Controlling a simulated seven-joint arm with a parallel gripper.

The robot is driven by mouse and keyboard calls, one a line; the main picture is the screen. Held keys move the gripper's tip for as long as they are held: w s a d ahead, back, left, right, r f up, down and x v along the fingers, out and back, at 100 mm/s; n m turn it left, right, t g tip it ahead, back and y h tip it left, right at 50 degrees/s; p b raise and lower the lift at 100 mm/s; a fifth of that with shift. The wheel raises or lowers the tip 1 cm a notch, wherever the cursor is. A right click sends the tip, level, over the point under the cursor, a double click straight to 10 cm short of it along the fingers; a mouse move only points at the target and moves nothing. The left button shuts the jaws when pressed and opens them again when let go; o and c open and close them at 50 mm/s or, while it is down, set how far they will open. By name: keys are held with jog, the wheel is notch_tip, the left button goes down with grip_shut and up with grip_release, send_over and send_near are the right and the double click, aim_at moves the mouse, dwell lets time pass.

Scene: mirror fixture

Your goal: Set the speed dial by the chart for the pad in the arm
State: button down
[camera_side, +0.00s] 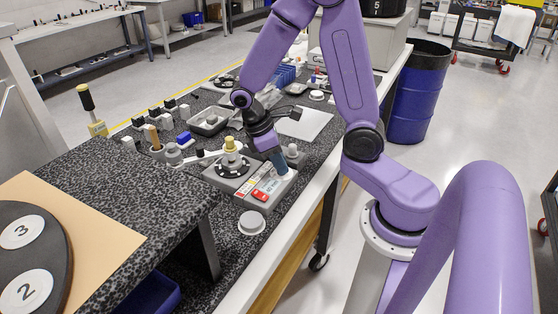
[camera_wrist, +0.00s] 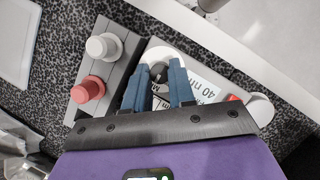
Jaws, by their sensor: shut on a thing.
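My gripper (camera_side: 281,170) points down at the right end of a light grey fixture (camera_side: 224,181). In the wrist view its blue fingers (camera_wrist: 160,72) are shut on a dark grey dial knob (camera_wrist: 158,68) over a white disc. The knob's pointer and most scale marks are hidden by the fingers. A printed chart label (camera_wrist: 208,90) reading "40 nm" shows beside the fingers, partly covered. In the side view a yellow round piece (camera_side: 231,146) stands over a black round plate (camera_side: 233,166) on the fixture; I cannot tell whether it is the pad.
A grey block holds an off-white peg (camera_wrist: 103,46) and a pink peg (camera_wrist: 89,89) beside my gripper. A red switch (camera_side: 260,195) sits on the fixture's front. A round white piece (camera_side: 251,222) lies in front. Small parts and trays crowd the bench behind.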

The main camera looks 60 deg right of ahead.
jog(key=c, duration=0.9)
grip_release()
jog(key=shift+c, duration=0.2)
jog(key=v, duration=1.7)
jog(key=shift+r, duration=0.15)
jog(key=shift+w, duration=0.1)
jog(key=s+a+f+n+t+y, duration=0.1)
jog(key=s+f, duration=0.3)
jog(key=s, duration=0.6)
jog(key=s+a+f+n+t+y, duration=0.2)
jog(key=s+a+f+n, duration=0.1)
jog(key=s, duration=0.6)
jog(key=shift+s+a+f+n+t, duration=0.3)
jog(key=shift+s+a+f+n, duration=0.1)
jog(key=shift+a+f, duration=0.4)
